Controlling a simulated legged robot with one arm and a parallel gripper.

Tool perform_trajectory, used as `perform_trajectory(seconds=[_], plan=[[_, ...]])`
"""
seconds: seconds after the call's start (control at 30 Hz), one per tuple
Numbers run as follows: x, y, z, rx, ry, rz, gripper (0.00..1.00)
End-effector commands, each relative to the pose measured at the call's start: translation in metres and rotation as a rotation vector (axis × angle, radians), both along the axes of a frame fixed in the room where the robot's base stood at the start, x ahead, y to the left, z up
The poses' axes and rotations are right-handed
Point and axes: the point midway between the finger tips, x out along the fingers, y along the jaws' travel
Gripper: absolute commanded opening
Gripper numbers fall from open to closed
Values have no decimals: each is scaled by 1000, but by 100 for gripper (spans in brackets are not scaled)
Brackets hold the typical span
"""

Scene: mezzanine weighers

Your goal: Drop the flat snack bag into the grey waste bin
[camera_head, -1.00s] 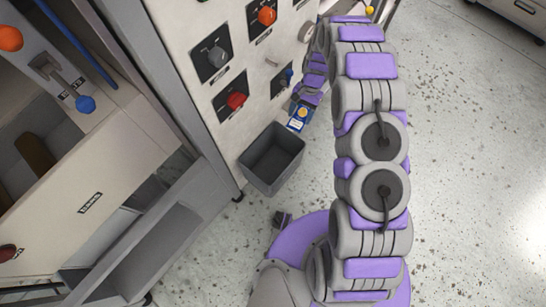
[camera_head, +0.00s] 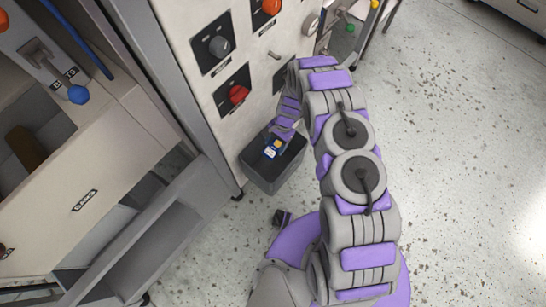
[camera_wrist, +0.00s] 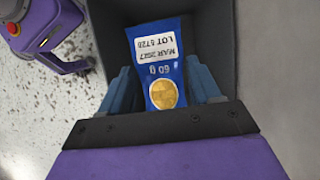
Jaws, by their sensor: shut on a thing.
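The flat snack bag (camera_wrist: 167,80) is blue with a white date label and a round gold spot. My gripper (camera_wrist: 163,88) is shut on it, with a finger on each side of the bag. In the head view the bag (camera_head: 271,152) shows small over the opening of the grey waste bin (camera_head: 262,174), and my gripper (camera_head: 279,143) is above the bin's far right part. In the wrist view the bin's dark inside (camera_wrist: 215,40) lies behind the bag. I cannot tell how far the bag is above the bin floor.
The bin stands on the speckled floor against a panel (camera_head: 205,85) with a red knob (camera_head: 237,94) and other coloured knobs. An open grey trough (camera_head: 150,245) is to its left. The floor (camera_head: 450,130) at the right is clear.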

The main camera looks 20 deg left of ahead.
Motion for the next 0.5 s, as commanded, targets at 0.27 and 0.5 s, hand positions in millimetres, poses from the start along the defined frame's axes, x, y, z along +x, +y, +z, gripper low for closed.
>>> perform_trajectory(seconds=[0.27,0.5], plan=[[1,-2,-25,3,0,-1,33],[1,-1,-26,3,-2,0,33]])
